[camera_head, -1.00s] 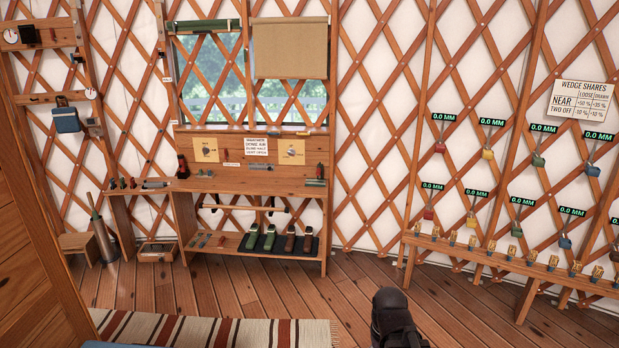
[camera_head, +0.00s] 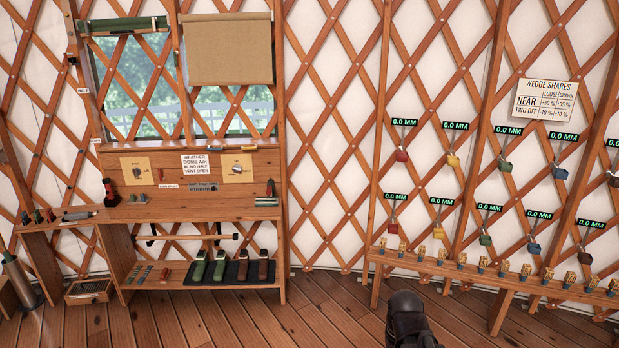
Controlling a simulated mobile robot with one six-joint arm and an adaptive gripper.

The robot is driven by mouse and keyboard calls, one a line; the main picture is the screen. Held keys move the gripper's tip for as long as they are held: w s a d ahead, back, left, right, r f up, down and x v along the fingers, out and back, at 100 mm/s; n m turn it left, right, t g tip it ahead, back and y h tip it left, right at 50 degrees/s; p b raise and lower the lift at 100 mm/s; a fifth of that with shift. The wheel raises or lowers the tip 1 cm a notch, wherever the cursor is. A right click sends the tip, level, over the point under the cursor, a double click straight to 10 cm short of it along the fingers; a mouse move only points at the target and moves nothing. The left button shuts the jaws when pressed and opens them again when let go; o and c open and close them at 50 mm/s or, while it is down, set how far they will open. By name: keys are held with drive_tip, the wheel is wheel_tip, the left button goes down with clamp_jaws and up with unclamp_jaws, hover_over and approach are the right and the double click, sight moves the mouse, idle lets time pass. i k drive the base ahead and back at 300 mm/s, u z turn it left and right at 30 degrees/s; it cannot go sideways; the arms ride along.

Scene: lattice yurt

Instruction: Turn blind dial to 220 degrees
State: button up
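Two dials on pale yellow plates are set in the wooden back panel of the workbench below the window. The left dial (camera_head: 137,171) is dark and round. A tan blind (camera_head: 228,50) hangs partly down over the right of the window. My gripper (camera_head: 408,318) seems to be the black shape at the bottom edge, well apart from the dials; its fingers cannot be made out.
A white sign (camera_head: 195,164) between the dials mentions blind half and vent open. Small tools lie on the bench (camera_head: 170,211); green and brown items stand on its shelf. A long low bench (camera_head: 470,272) with small blocks runs along the right wall. Wooden floor (camera_head: 330,310) before the workbench is clear.

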sight(237, 169)
drive_tip(key=z, duration=0.05)
drive_tip(key=i, duration=1.6)
drive_tip(key=u, duration=0.5)
drive_tip(key=i, duration=0.7)
drive_tip(key=u, duration=1.05)
drive_tip(key=i, duration=1)
drive_tip(key=u, duration=0.55)
